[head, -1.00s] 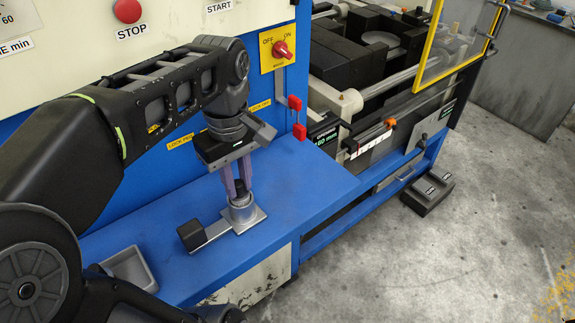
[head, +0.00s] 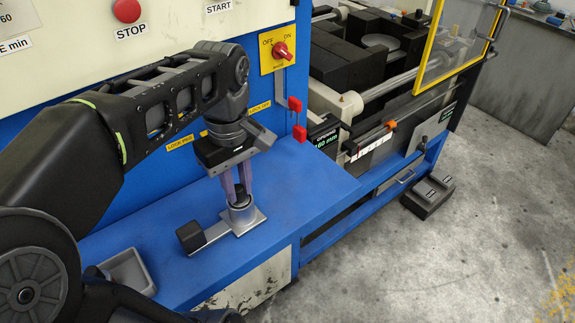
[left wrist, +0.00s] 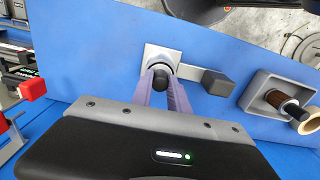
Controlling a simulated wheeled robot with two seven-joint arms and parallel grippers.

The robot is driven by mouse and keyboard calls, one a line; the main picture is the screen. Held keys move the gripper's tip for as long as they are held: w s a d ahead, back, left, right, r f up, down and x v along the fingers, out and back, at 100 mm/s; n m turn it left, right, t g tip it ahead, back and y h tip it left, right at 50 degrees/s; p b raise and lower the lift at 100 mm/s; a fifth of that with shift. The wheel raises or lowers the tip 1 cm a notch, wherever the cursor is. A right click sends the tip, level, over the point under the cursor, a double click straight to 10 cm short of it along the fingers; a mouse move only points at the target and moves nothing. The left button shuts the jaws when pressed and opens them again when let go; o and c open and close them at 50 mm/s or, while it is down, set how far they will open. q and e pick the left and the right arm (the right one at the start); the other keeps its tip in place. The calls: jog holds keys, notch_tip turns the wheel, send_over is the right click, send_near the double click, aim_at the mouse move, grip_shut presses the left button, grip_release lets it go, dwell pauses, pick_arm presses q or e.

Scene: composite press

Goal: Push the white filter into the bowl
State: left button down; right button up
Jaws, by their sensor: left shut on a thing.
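A round grey metal bowl (head: 243,214) stands on a flat metal plate with a black-ended handle (head: 190,237) on the blue bench. It also shows in the left wrist view (left wrist: 161,59). My left gripper (head: 240,196) points down over the bowl, its purple fingers shut on a black-topped tool (left wrist: 160,80). The tool is upright and its lower end is at the bowl's mouth; I cannot tell how deep it sits. I cannot make out the white filter; the tool and fingers cover the bowl's inside. My right gripper is not in view.
A grey tray (left wrist: 249,92) on the bench holds a brown and black object (left wrist: 287,103) and a cream ring (left wrist: 305,119). The blue machine wall with red levers (head: 296,105) stands behind. The bench right of the bowl is clear up to its edge.

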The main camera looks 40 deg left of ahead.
pick_arm(q)
jog(key=shift+f, duration=0.1)
jog(key=c, duration=1.2)
grip_release()
notch_tip(320, 180, up, 7)
jog(key=p, duration=0.4)
jog(key=shift+p, duration=0.4)
jog(key=shift+r+p, duration=0.5)
jog(key=shift+p, duration=0.05)
jog(key=shift+f, duration=0.1)
